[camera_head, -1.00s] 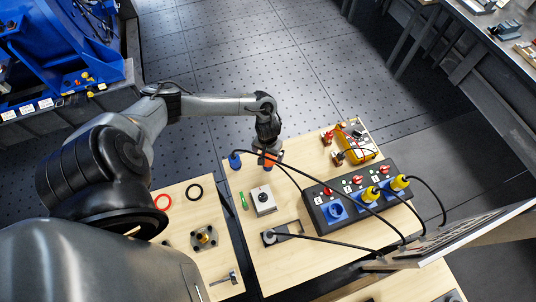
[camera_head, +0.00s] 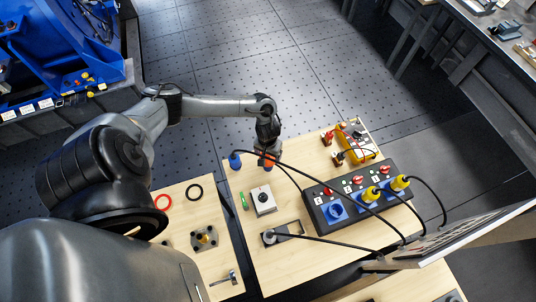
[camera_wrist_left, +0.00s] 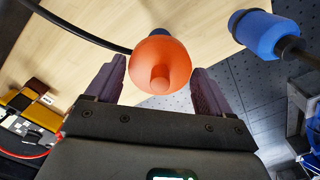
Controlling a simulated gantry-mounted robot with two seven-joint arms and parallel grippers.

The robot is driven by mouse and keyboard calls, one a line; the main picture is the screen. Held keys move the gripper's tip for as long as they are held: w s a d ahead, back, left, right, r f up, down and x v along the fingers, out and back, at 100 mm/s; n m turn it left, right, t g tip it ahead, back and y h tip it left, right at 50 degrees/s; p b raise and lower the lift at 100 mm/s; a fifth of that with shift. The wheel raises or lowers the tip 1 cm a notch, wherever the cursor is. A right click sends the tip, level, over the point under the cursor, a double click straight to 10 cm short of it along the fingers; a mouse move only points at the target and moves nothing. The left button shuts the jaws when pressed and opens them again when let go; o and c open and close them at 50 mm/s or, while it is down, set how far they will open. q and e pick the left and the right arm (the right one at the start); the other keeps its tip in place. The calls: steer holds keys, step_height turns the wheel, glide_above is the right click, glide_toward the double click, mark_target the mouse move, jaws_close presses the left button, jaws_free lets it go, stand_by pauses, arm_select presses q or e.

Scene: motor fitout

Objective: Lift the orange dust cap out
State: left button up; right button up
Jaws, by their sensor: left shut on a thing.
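The orange dust cap (camera_wrist_left: 160,62) is round with a small knob and sits between the two dark fingers of my left gripper (camera_wrist_left: 156,84) in the left wrist view. My left gripper is shut on it. In the head view my left gripper (camera_head: 267,153) points down near the far edge of the wooden table, with the orange cap (camera_head: 267,163) just under it. My right gripper is not in view.
A blue connector (camera_head: 235,161) on a black cable stands close to the left of the gripper; it also shows in the wrist view (camera_wrist_left: 262,34). The black socket box (camera_head: 340,213) with yellow plugs and a metal block (camera_head: 263,201) stand nearer. Cables arc beside the gripper.

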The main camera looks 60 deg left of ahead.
arm_select(q)
steer(key=shift+r, duration=0.55)
steer(key=r, duration=0.1)
steer(key=d+r, duration=0.1)
steer(key=r, duration=0.1)
steer(key=shift+w+r, duration=0.1)
steer(key=shift+r, duration=0.15)
steer(key=w+d+r+p, duration=0.1)
steer(key=d+r+p, duration=0.3)
steer(key=d, duration=0.6)
step_height(320, 180, up, 2)
steer(key=shift+w+d+r, duration=0.15)
steer(key=shift+w+d, duration=0.05)
steer(key=shift+d, duration=0.1)
